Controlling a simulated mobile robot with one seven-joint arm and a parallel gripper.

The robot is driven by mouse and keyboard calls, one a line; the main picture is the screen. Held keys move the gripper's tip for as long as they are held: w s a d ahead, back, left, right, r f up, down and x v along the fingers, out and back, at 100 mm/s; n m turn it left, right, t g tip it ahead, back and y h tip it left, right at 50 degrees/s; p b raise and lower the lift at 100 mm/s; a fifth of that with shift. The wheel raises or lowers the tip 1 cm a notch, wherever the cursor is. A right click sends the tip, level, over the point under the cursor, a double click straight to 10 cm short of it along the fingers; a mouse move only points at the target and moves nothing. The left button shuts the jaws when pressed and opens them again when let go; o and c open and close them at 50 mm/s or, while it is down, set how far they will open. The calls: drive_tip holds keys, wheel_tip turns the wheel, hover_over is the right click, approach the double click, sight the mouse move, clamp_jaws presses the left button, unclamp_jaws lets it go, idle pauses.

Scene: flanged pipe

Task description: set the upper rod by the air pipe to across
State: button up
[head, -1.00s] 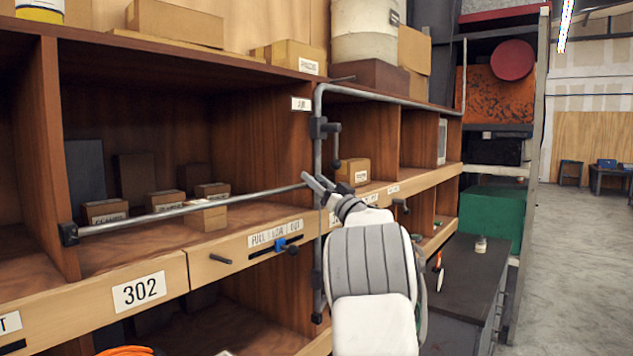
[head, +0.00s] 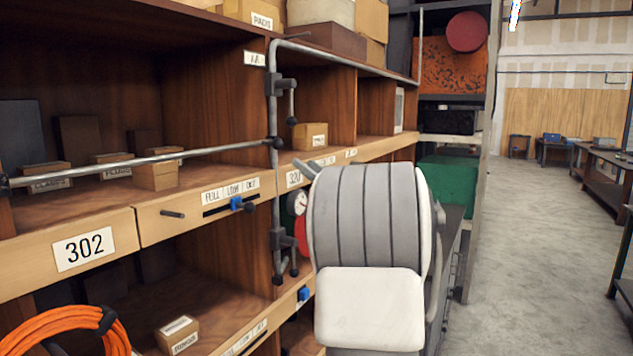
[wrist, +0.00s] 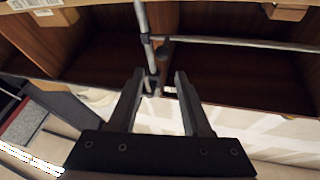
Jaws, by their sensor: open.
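The air pipe (head: 272,190) is a grey upright pipe by the AIR label (head: 253,58), bending right along the shelf top. The upper rod (head: 291,105) hangs from a dark block on the pipe, roughly parallel to it, with a dark knob below. In the head view my gripper is mostly hidden behind my arm; only grey finger parts show, right of the pipe. In the wrist view my gripper (wrist: 159,72) is open and empty. The pipe (wrist: 144,22) and dark fittings appear beyond and between its fingertips; the depth between them is unclear.
A long grey bar (head: 110,164) crosses the left shelf opening to the pipe. A lower fitting (head: 284,240) with hanging rods is on the pipe. A gauge (head: 298,203), boxes (head: 155,176) and a slider (head: 236,204) are near.

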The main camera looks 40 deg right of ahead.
drive_tip(key=shift+v, duration=1.1)
drive_tip(key=shift+a, duration=0.1)
